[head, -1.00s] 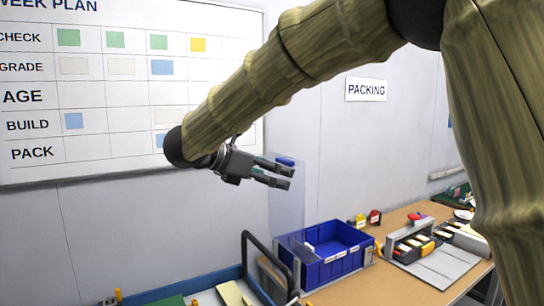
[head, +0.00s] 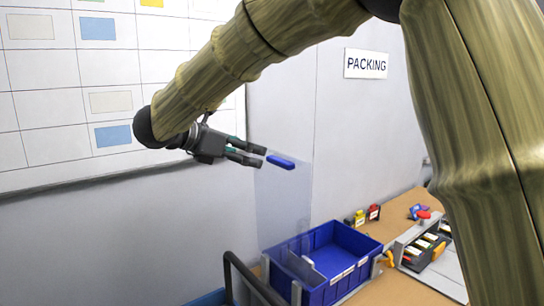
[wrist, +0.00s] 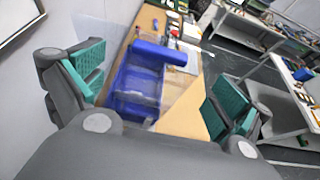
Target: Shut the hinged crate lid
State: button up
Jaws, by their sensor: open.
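The blue crate (head: 335,255) stands on the brown bench, open at the top, with a divider inside. Its clear lid (head: 285,205) stands upright at the crate's left end. A blue grip (head: 281,162) sits at the lid's upper edge. My gripper (head: 257,155) is open and empty, just left of the grip in the head view, with a small gap in the picture; the exact depth is unclear. In the wrist view, the grip (wrist: 158,52) and crate (wrist: 135,88) appear between my open fingers (wrist: 152,88). The clear lid is hard to make out there.
A grey holder with dark cells (head: 425,248) stands right of the crate. Small yellow and red items (head: 366,215) lie behind it. A dark rail (head: 250,280) stands front left of the crate. The wall with the planning board (head: 80,95) is behind my arm.

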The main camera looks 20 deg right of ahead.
aim_at(277, 160)
jog(key=p+x, duration=0.3)
jog(key=x, duration=0.6)
jog(key=shift+d+f, duration=0.1)
jog(key=shift+d, duration=0.15)
